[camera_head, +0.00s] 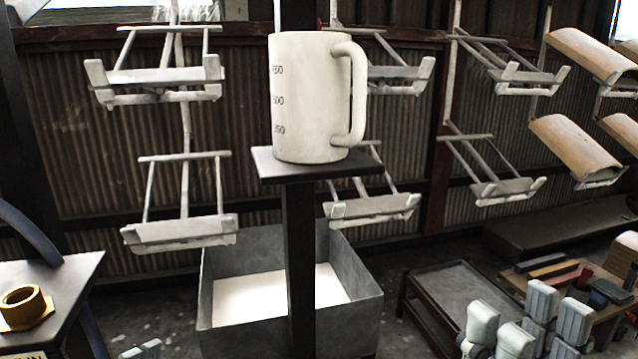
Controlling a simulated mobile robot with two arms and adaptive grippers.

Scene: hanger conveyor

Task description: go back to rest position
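My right gripper (527,325) is at the bottom right, its pale grey finger pads pointing up with a gap between them. Nothing shows between the pads, so it looks open and empty. It is in front of a low bench with blocks and tools.
A white measuring jug (305,100) stands upright on a dark post's plate (270,170). Behind it is an open grey bin (345,270). Hangers (180,232) line the back; some at right hold tan curved pieces (575,145). A brass nut (25,305) lies on the left table (75,275).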

